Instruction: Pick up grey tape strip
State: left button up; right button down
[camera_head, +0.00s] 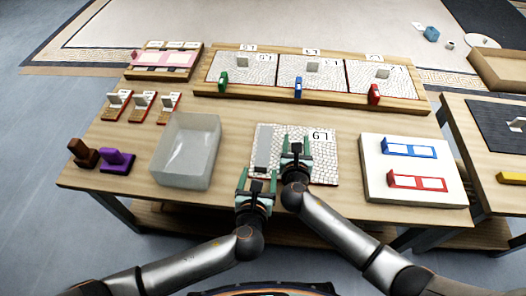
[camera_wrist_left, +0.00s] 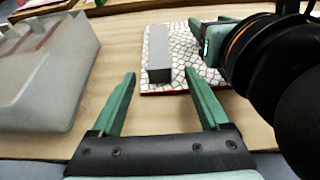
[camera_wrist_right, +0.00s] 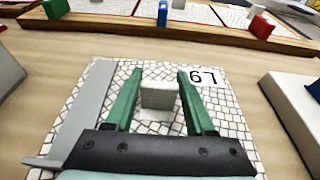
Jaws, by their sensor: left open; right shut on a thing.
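The grey tape strip (camera_head: 263,147) is a long grey bar lying along the left edge of a white mosaic panel (camera_head: 325,165) with a red edge. It also shows in the left wrist view (camera_wrist_left: 158,57) and in the right wrist view (camera_wrist_right: 84,112). My left gripper (camera_head: 257,176) is open and empty, in front of the panel and short of the strip's near end. My right gripper (camera_head: 297,146) is over the panel, right of the strip, shut on the panel's whitish block handle (camera_wrist_right: 160,97). The strip is clear of both grippers' fingers.
A translucent grey bin (camera_head: 187,150) stands left of the panel. A white board (camera_head: 413,169) with blue and red frames lies to the right. A wooden rack (camera_head: 310,98) with several mosaic panels runs behind. Brown and purple blocks (camera_head: 117,160) sit at the left edge.

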aim_at(260, 167)
pick_arm(q)
jog(key=shift+x, duration=2.15)
jog(key=shift+r, duration=0.15)
grip_shut()
